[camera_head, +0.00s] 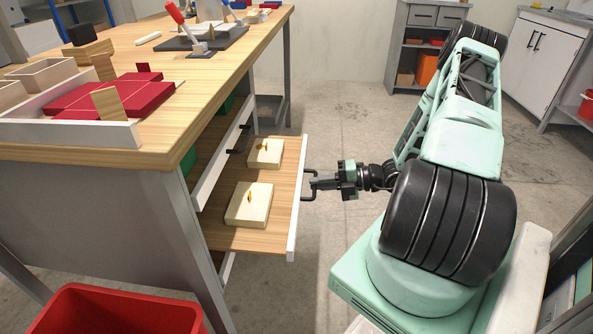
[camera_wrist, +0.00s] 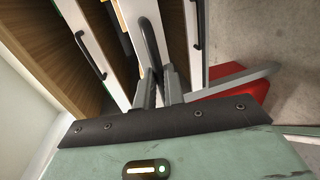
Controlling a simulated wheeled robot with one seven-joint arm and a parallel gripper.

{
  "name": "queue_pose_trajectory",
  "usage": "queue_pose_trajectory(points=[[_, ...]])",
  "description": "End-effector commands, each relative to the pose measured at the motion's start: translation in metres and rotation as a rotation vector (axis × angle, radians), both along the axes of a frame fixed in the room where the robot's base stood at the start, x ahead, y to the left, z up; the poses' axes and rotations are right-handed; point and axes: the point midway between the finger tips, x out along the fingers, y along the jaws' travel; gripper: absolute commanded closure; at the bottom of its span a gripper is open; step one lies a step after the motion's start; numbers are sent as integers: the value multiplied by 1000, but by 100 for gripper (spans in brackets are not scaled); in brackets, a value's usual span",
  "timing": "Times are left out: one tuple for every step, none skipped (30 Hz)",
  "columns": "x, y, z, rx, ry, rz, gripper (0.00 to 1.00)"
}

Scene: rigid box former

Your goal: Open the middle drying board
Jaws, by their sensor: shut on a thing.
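The middle drying board (camera_head: 268,226) is a wooden shelf with a white front edge, pulled well out from the side of the workbench. Two pale wooden pieces, one nearer (camera_head: 248,205) and one farther (camera_head: 265,153), lie on it. Its dark bar handle (camera_head: 305,190) is on the white front. My gripper (camera_head: 313,183) is shut on this handle, with the arm reaching in from the right. In the wrist view my gripper (camera_wrist: 158,88) has its fingers on either side of the dark handle (camera_wrist: 149,45). Parts of the handle are hidden by the fingers.
Another white front with a dark handle (camera_head: 238,139) sits above, pushed in. The wrist view shows handles on either side, left (camera_wrist: 90,56) and right (camera_wrist: 193,25). A red bin (camera_head: 125,310) stands at the front left. The floor (camera_head: 345,130) beyond the board is clear.

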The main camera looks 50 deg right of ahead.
Motion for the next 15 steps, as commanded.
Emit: queue_pose_trajectory(points=[[-12, -10, 4, -2, 4, -5, 100], [-19, -15, 4, -2, 4, -4, 100], [-28, -22, 4, -2, 3, -4, 100], [-34, -27, 3, -2, 4, -5, 100], [-41, -32, 3, -1, 3, -4, 100], [-49, -39, 3, -2, 4, -4, 100], [-56, -44, 3, -2, 3, -4, 100], [-62, -49, 2, -3, 4, -4, 100], [-69, -54, 2, -2, 3, -3, 100], [-75, -59, 1, -2, 3, -3, 100], [-81, -63, 1, -2, 3, -3, 100], [-88, -69, 1, -2, 3, -3, 100], [-93, -73, 0, -2, 4, -2, 100], [-97, -76, 0, -1, 3, -2, 100], [-103, -81, 0, -2, 2, -3, 100]])
